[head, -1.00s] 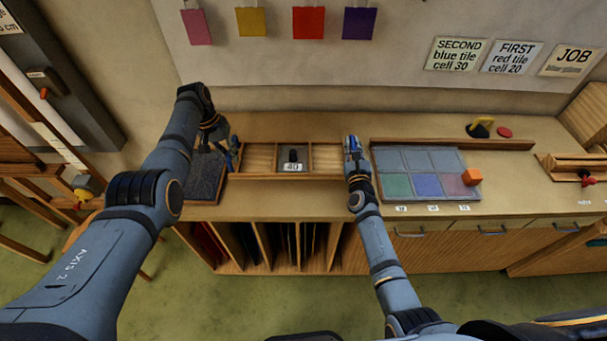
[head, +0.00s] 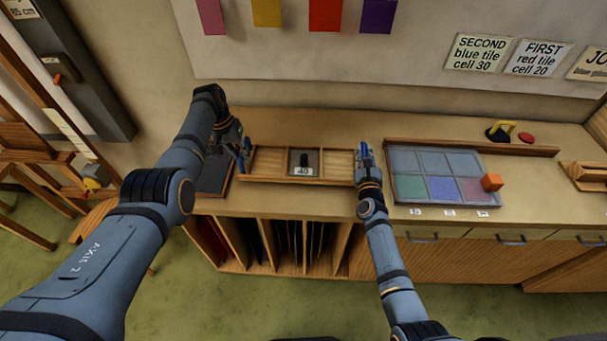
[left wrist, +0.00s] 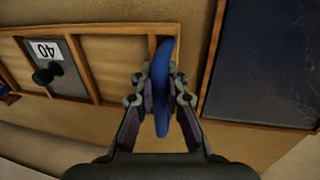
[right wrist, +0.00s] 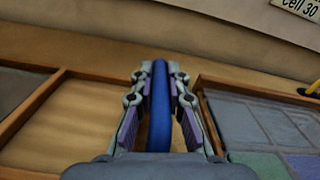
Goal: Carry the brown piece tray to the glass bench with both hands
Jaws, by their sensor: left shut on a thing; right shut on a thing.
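The brown piece tray (head: 300,182) is a long wooden tray with three compartments and a blue handle at each end. Its middle compartment holds a grey tile with a black knob and a "40" label (head: 303,171). My left gripper (head: 243,154) is shut on the left blue handle (left wrist: 161,85). My right gripper (head: 365,154) is shut on the right blue handle (right wrist: 159,105). The tray is at the glass bench (head: 330,203), between a dark mat and a glass panel. I cannot tell whether it touches the bench top.
The dark mat (head: 214,176) lies close left of the tray. A wooden strip (head: 470,146) runs behind the panel. Slotted shelves (head: 290,240) are below.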

